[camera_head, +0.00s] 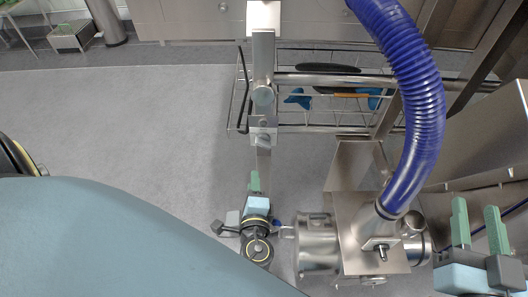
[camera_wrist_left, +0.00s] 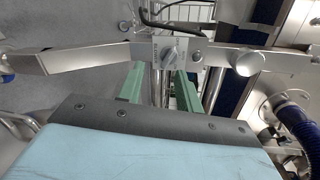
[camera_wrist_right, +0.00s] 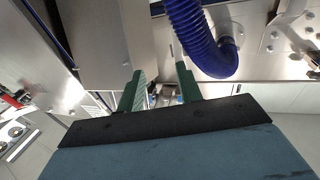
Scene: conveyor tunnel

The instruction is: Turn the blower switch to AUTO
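In the head view the switch (camera_head: 263,139) sits on the metal post. My left gripper (camera_wrist_left: 160,90) has its green fingers apart, with nothing between them, just below the switch in that view and apart from it. In the head view my left gripper (camera_head: 254,182) is partly hidden. My right gripper (camera_head: 477,226) is open and empty at the right.
A ribbed blue hose (camera_head: 425,100) curves down to a metal blower housing (camera_head: 355,235) between my grippers. A wire rack (camera_head: 300,125) holding blue items stands behind the post. A large steel panel (camera_wrist_right: 105,40) is near my right gripper. Floor (camera_head: 130,120) at the left is clear.

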